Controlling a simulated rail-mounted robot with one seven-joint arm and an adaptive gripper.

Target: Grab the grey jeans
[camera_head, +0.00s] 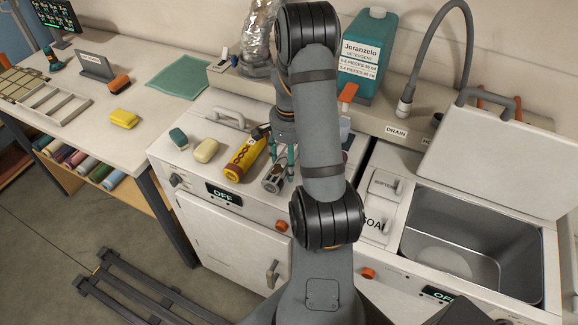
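I cannot pick out grey jeans for certain. Several rolled cloths (100,173) in green, red, pink and blue-grey tones lie on the shelf under the left table; which are jeans is not clear. My gripper (284,165) is mostly hidden behind my own arm. Its teal fingers point down over the white machine top. A grey cylindrical item (273,179) lies just below and beside the fingers; whether they touch it cannot be seen. The fingers appear spread, but their gap is too small and hidden to judge.
A teal detergent jug (367,55) stands behind. An open sink (470,245) is at right. The left table (135,75) has clear patches.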

